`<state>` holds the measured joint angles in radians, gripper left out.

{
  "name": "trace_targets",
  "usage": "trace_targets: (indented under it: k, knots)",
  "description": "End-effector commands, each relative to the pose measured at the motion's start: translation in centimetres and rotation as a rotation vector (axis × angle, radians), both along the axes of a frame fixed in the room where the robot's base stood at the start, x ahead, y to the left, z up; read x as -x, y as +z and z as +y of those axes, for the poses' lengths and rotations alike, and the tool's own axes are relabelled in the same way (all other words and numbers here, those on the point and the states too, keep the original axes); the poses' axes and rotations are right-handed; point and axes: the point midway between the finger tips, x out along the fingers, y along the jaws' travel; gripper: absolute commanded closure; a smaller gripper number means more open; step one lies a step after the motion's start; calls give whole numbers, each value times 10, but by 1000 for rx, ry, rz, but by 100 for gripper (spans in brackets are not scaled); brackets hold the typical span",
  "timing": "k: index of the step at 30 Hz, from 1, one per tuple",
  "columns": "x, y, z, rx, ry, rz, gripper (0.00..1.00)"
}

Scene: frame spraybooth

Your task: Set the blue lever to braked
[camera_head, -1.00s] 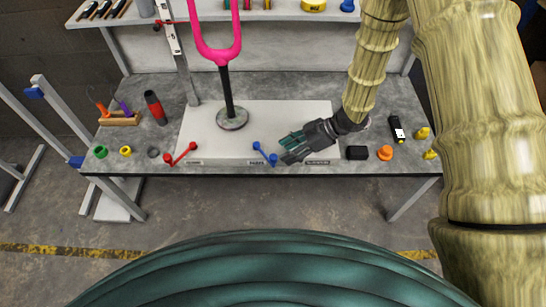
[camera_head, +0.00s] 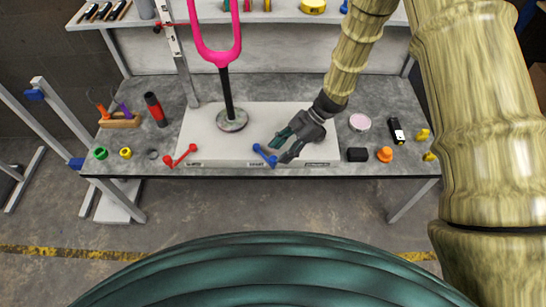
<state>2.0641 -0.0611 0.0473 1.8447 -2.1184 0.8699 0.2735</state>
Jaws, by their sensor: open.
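The blue lever (camera_head: 265,155) is at the front edge of a white base plate (camera_head: 205,146) on the grey bench. It lies slanted, with one end at upper left and the other at lower right. Small labels sit along the plate's front edge, too small to read for sure. My gripper (camera_head: 282,146) is open, just right of and above the blue lever, its fingers pointing down and left. The fingers are very close to the lever; I cannot tell whether they touch it. A red lever (camera_head: 180,155) is at the plate's left front corner.
A pink fork-shaped frame (camera_head: 216,55) on a black post stands on the plate. A black block (camera_head: 357,154), an orange knob (camera_head: 384,154) and a pink-topped disc (camera_head: 360,122) are to the right.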

Motion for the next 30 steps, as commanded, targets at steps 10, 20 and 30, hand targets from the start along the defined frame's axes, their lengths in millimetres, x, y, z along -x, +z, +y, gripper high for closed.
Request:
trace_targets:
  k: [10, 20, 30]
  knots:
    - [12, -27, 25, -1, -1, 1, 54]
    - [13, -31, 28, 0, 0, 0, 54]
    - [13, -31, 28, 0, 0, 0, 100]
